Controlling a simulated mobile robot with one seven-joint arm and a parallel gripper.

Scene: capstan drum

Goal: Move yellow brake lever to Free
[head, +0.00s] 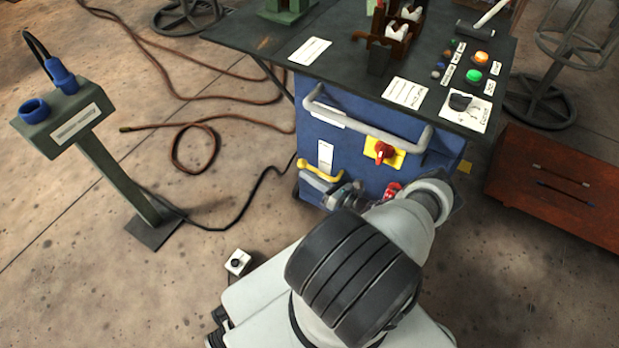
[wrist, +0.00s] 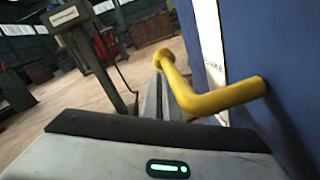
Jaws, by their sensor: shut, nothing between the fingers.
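The yellow brake lever (head: 320,173) is on the lower left of the blue cabinet's front, under a small white label (head: 325,155). In the wrist view the lever (wrist: 205,102) comes out of the blue panel at right, bends, and ends in a round knob. My gripper (head: 345,193) is just below and right of the lever in the head view. In the wrist view its fingers (wrist: 163,96) are together and empty, close beside the lever's bent arm; I cannot tell if they touch it. The white plate (wrist: 212,62) behind the lever is partly hidden, its lettering only partly readable.
A grey rail (head: 370,128) crosses the cabinet front above the lever. A red knob on a yellow plate (head: 383,152) is to the right, and a red part (head: 392,190) is below it. A green-grey pedestal (head: 110,170) stands left, with cables on the floor.

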